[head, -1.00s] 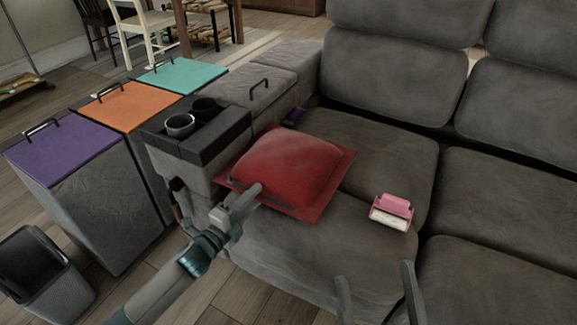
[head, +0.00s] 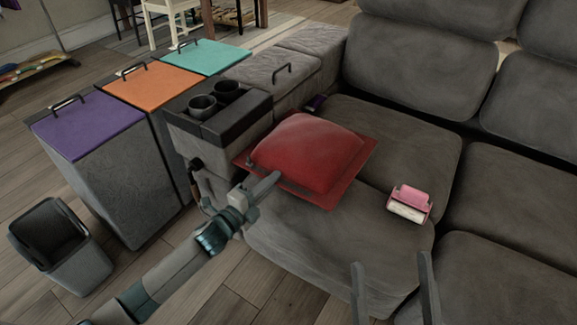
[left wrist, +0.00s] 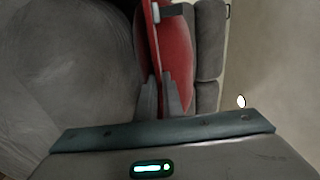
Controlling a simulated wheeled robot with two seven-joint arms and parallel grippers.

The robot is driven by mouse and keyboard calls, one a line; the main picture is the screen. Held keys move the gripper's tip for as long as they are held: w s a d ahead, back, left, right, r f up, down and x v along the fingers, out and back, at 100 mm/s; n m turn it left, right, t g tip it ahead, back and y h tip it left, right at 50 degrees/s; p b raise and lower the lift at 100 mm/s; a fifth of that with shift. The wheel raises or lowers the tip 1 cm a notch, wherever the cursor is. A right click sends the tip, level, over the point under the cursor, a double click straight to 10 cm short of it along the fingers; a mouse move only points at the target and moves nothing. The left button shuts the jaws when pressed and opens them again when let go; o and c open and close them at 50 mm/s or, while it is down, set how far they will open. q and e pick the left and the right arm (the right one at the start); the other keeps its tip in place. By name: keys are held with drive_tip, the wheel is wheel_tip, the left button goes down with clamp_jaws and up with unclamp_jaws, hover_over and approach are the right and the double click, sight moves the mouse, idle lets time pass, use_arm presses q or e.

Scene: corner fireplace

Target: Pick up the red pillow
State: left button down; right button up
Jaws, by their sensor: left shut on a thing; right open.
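The red pillow (head: 307,152) lies on the left seat of the grey sofa, beside the armrest console. My left gripper (head: 264,186) is shut on the near edge of the red pillow. In the left wrist view, the red pillow (left wrist: 178,60) stands between and beyond the fingers of my left gripper (left wrist: 160,85). The pillow still appears to rest on the seat; its underside is hidden. My right gripper (head: 391,262) is open and empty above the front of the sofa, with only its fingers in view.
The console (head: 222,128) with two cup holders is at the pillow's left. Purple, orange and teal lidded bins (head: 90,127) and an open grey bin (head: 62,245) stand at left.

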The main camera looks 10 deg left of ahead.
use_arm(q)
drive_tip(key=shift+r, duration=0.15)
drive_tip(key=shift+d+r+p, duration=0.2)
drive_tip(key=shift+r+p, duration=0.15)
drive_tip(key=shift+r, duration=0.05)
wheel_tip(320, 180, up, 11)
drive_tip(key=p, duration=0.4)
drive_tip(key=s+d, duration=0.3)
drive_tip(key=d, duration=0.6)
drive_tip(key=s+d, duration=0.3)
drive_tip(key=d, duration=0.6)
drive_tip(key=shift+s+d+f+p, duration=0.25)
drive_tip(key=shift+s+p, duration=0.1)
drive_tip(key=shift+p, duration=0.1)
use_arm(e)
wheel_tip(320, 180, down, 18)
drive_tip(key=w+d+g+h, duration=0.1)
drive_tip(key=w+g+h, duration=0.1)
drive_tip(key=g, duration=0.9)
drive_tip(key=shift+w+d+h, duration=0.15)
drive_tip(key=shift+w+h, duration=0.15)
drive_tip(key=shift+h, duration=0.5)
drive_tip(key=shift+r, duration=0.15)
